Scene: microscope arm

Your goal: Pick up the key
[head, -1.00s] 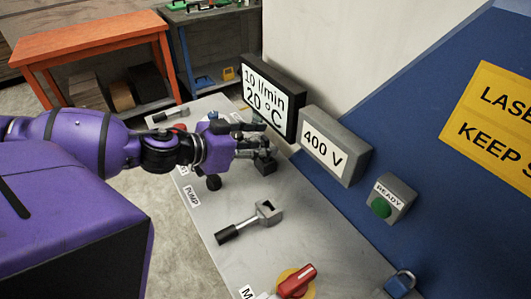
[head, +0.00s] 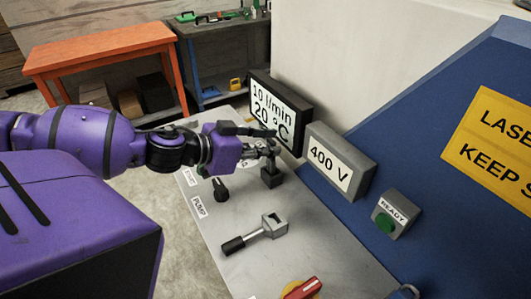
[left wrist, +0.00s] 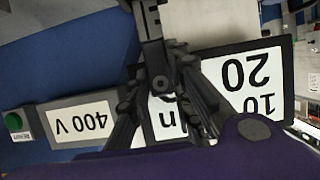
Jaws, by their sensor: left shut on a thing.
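My left gripper (head: 268,148) reaches in from the left, above a small black block (head: 271,178) on the grey panel. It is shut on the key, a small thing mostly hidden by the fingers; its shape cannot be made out. In the left wrist view my fingers (left wrist: 160,60) come together at the top, against a dark upright part. I cannot tell whether the key is clear of the block. My right gripper is not in view.
The grey panel (head: 225,220) carries a black knob (head: 220,190), a lever with a black handle (head: 262,230) and a red switch (head: 302,289). Behind stand the flow display (head: 272,108) and the 400 V box (head: 335,162), close to my gripper. A padlock (head: 405,292) is at lower right.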

